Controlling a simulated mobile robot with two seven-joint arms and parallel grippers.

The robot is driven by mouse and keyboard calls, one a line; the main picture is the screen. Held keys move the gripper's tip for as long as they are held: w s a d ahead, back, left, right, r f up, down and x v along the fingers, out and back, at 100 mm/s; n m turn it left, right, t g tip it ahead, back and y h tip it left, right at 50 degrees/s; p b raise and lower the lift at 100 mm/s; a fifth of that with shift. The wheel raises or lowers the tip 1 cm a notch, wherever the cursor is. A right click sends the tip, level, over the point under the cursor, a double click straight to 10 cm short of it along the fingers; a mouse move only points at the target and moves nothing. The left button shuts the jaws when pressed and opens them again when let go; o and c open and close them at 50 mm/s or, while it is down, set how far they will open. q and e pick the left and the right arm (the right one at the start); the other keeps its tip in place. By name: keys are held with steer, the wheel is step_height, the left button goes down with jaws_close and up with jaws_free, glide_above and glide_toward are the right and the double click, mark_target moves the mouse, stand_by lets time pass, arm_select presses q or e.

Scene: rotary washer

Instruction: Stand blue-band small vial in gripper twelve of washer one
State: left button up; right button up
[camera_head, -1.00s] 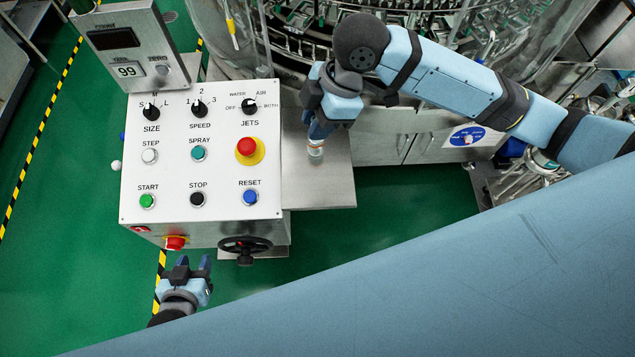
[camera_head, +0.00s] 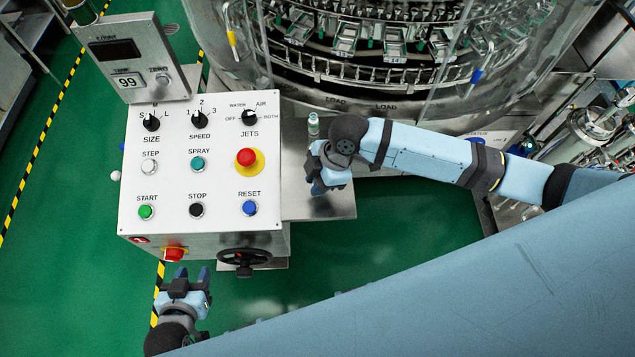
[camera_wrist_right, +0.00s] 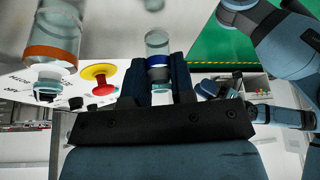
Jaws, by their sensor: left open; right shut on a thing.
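My right gripper (camera_head: 320,186) is over the steel shelf beside the control panel. In the right wrist view it (camera_wrist_right: 160,75) is shut on the blue-band small vial (camera_wrist_right: 158,44), a clear glass vial held upright between the fingers. The head view does not show this vial clearly. A larger orange-band vial (camera_wrist_right: 58,22) shows close to the wrist camera; a vial (camera_head: 313,125) stands beyond the gripper in the head view. The washer (camera_head: 365,45) has numbered grippers around its ring; I cannot pick out number twelve. My left gripper (camera_head: 190,277) is open and empty below the panel.
The control panel (camera_head: 222,180) stands left of the shelf (camera_head: 335,205), with a black handwheel (camera_head: 244,262) in front. Clear guard panels and a steel rim (camera_head: 400,108) stand before the washer's ring. Green floor (camera_head: 420,215) is free right of the shelf.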

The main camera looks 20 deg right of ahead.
steer(key=shift+f, duration=0.75)
steer(key=shift+f, duration=0.1)
steer(key=o, duration=0.9)
steer(key=v, duration=1.2)
